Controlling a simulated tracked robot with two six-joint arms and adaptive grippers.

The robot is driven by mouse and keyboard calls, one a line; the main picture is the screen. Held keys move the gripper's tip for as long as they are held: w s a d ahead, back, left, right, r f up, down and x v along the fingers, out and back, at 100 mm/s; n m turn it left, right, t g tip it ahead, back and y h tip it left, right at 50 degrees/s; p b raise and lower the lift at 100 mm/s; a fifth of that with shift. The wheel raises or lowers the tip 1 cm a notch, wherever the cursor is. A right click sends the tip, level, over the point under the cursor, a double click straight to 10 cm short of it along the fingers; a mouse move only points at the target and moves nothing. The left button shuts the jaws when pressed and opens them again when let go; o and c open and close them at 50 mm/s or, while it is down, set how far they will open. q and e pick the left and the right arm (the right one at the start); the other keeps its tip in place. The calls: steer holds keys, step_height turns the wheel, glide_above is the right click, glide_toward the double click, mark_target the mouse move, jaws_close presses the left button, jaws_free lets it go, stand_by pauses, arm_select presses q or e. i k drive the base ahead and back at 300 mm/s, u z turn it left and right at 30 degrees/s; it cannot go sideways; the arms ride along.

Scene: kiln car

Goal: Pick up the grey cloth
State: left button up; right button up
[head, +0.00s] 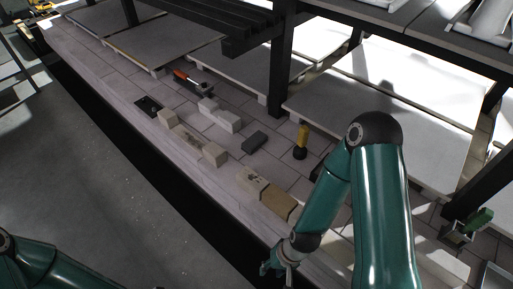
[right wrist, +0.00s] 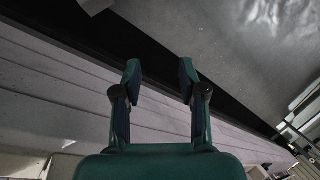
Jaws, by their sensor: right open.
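I cannot make out a grey cloth for certain in either view. A small dark grey piece (head: 254,142) lies on the tiled deck in the head view; it looks like a block, but I cannot tell its material. My right gripper (head: 275,267) is low at the deck's near edge in the head view, well apart from that piece. In the right wrist view my right gripper (right wrist: 160,75) is open, with nothing between its fingers. My left gripper is out of view; only part of my left arm shows at bottom left.
Pale bricks (head: 215,153) and a tan brick (head: 278,201) lie along the deck. A yellow and black torch (head: 301,143), an orange-handled tool (head: 188,79) and a black tray (head: 149,105) are there too. A dark post (head: 283,65) stands behind. Grey floor lies left.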

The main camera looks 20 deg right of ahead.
mark_target(258, 139)
steer(key=k, duration=0.45)
steer(key=u, duration=0.6)
steer(key=i, duration=1.2)
steer(key=z, duration=0.6)
